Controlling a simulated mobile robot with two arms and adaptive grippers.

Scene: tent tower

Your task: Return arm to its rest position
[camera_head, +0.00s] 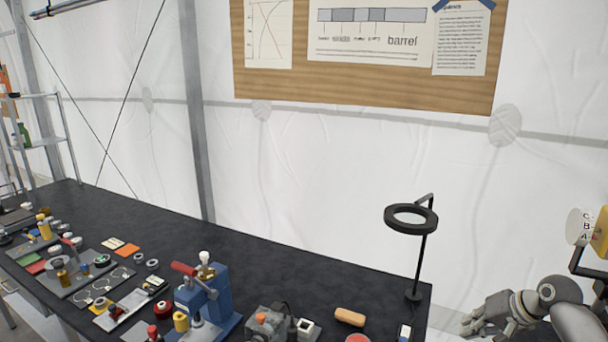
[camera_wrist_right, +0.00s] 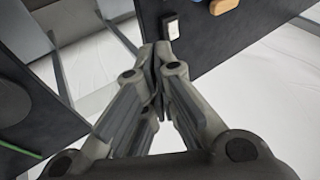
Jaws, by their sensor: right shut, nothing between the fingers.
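My right gripper (camera_head: 478,322) is at the lower right of the head view, beside the right end of the black workbench (camera_head: 330,272) and apart from it. Its arm comes in from the right edge. In the right wrist view the fingers (camera_wrist_right: 157,52) are closed together with nothing between them. The bench corner shows beyond the fingertips in that view. My left gripper does not show in either view.
A ring lamp (camera_head: 411,219) stands at the bench's right end, near my right gripper. A blue press (camera_head: 207,300), a tan block (camera_head: 350,317) and several small parts cover the bench front. A white tent wall (camera_head: 330,175) rises behind. The bench's back strip is clear.

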